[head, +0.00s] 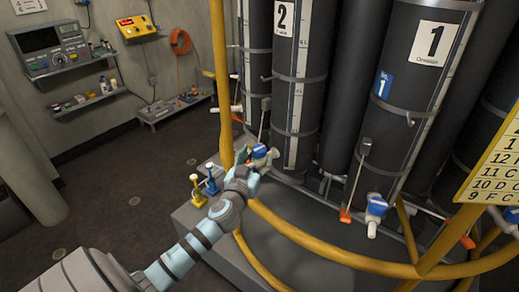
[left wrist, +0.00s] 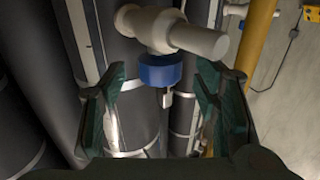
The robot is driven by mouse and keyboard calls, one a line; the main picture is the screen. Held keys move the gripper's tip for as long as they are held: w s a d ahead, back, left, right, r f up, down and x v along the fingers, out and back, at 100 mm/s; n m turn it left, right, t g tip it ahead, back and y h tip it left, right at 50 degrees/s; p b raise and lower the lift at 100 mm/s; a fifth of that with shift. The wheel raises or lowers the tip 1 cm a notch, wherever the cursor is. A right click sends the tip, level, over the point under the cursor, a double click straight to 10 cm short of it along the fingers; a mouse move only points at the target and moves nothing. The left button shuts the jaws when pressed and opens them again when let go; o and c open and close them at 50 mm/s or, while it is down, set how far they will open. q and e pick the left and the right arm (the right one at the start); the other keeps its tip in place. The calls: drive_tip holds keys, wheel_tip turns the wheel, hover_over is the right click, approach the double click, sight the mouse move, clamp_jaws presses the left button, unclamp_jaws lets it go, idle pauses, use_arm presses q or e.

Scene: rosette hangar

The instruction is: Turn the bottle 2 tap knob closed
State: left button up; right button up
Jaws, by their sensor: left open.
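Bottle 2 is a tall dark cylinder (head: 300,75) with a white label marked 2. Its tap has a blue knob (head: 259,151) and a pale tap body low in front of the bottle. My left gripper (head: 252,164) is at this tap and partly covers it in the head view. In the left wrist view, the blue knob (left wrist: 160,70) is between my two open fingers, with a gap on each side. The pale tap body (left wrist: 172,30) is just above the knob there. My right gripper is not in view.
A yellow rail (head: 330,258) curves in front of the bottles, and a yellow post (head: 221,80) stands left of the tap. Bottle 1 (head: 415,90) has its own blue-knobbed tap (head: 376,205). Blue and yellow small valves (head: 197,188) stand beside my arm.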

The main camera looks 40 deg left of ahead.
sight(257, 155)
use_arm(q)
drive_tip(key=shift+x, duration=1.7)
drive_tip(key=c, duration=1.2)
